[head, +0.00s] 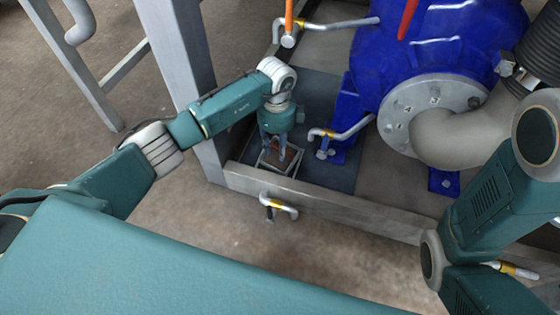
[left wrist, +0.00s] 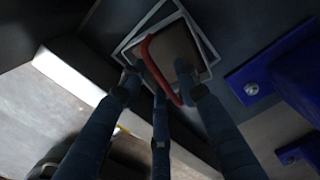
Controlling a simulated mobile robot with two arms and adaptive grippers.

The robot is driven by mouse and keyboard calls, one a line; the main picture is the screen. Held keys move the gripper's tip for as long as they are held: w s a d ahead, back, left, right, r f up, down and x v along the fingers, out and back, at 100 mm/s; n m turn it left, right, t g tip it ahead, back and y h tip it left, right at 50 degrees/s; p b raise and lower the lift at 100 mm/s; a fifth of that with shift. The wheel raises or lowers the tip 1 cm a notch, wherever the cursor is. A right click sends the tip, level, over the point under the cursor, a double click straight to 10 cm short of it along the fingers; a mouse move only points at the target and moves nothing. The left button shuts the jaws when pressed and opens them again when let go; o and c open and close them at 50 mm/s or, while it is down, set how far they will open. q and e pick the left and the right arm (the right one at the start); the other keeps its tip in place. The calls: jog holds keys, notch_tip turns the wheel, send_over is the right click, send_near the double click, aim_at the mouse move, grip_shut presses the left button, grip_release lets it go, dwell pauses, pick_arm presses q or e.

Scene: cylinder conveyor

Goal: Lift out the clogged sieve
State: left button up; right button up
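The sieve (head: 268,162) is a small square frame with a dark brown inside, set in the grey floor of the skid. It also shows in the left wrist view (left wrist: 205,42), with a curved red handle (left wrist: 150,62) across it. My left gripper (head: 277,155) points down right over the sieve. In the left wrist view its fingers (left wrist: 158,80) stand apart on both sides of the red handle, and I see no firm closure on it. Whether a finger touches the handle is unclear. My right gripper is out of view; only right arm links show.
A large blue pump housing (head: 425,50) with a grey flange (head: 428,108) stands right of the sieve. A bent pipe handle (head: 342,131) is close to my left gripper. A metal rail (head: 330,202) runs in front, and a grey post (head: 178,50) stands left.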

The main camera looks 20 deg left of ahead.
pick_arm(q)
jog(key=shift+f, duration=0.35)
grip_shut()
jog(key=shift+r, duration=0.15)
